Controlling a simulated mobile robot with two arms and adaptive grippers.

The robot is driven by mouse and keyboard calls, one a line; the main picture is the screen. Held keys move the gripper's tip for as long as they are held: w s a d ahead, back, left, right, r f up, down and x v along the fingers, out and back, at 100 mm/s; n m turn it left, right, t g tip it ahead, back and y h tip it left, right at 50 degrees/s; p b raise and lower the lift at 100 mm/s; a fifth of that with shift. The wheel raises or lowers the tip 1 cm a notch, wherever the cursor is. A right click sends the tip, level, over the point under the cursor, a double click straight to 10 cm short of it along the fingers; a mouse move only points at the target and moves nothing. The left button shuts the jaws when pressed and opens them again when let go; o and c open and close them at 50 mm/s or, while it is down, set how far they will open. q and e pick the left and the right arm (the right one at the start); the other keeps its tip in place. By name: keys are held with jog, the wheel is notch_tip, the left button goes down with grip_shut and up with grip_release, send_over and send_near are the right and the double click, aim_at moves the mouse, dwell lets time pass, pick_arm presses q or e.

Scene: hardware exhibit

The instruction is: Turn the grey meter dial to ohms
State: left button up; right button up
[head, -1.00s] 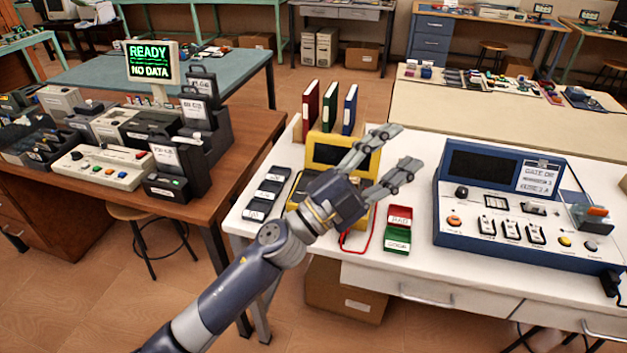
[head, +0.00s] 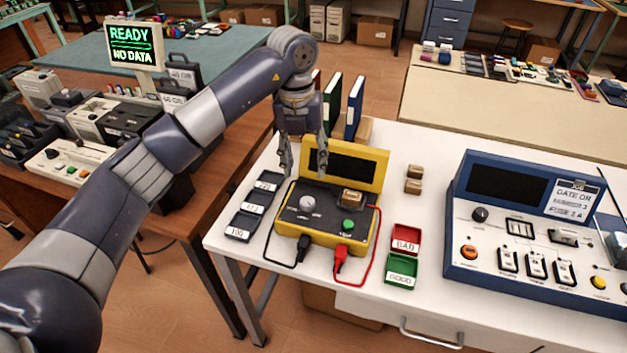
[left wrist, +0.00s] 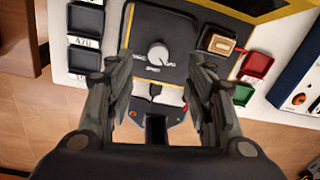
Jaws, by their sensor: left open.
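The yellow meter (head: 371,211) stands on the white table with its dark screen tilted up at the back. Its round grey dial (head: 307,203) sits on the left of the black panel; its pointer setting is too small to read. The dial also shows in the left wrist view (left wrist: 158,54), between the fingertips in the picture. My left gripper (head: 303,171) points down above the panel, open and empty, its fingers spread to either side and apart from the dial. My right gripper is out of view.
A brown component (head: 351,197) sits on the meter's right, above a green button (head: 348,225). Black and red leads run from its front. Dark trays (head: 241,227) lie left, red (head: 406,239) and green (head: 401,271) bins right. Binders (head: 355,107) stand behind.

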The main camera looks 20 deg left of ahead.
aim_at(307, 200)
pick_arm(q)
jog(key=shift+s+f+p, duration=0.2)
jog(key=shift+s+f, duration=0.2)
jog(key=shift+f, duration=0.25)
jog(key=shift+s+f+p, duration=0.15)
jog(key=shift+s+f, duration=0.2)
jog(key=shift+f, duration=0.25)
notch_tip(307, 200, down, 3)
jog(key=shift+w+d+f, duration=0.1)
jog(key=shift+d+f, duration=0.05)
notch_tip(307, 200, down, 3)
jog(key=shift+w+d+r+p, duration=0.1)
jog(key=shift+w+p, duration=0.05)
jog(key=shift+p, duration=0.3)
jog(key=shift+f, duration=0.75)
jog(key=shift+c, duration=0.6)
jog(key=c, duration=1)
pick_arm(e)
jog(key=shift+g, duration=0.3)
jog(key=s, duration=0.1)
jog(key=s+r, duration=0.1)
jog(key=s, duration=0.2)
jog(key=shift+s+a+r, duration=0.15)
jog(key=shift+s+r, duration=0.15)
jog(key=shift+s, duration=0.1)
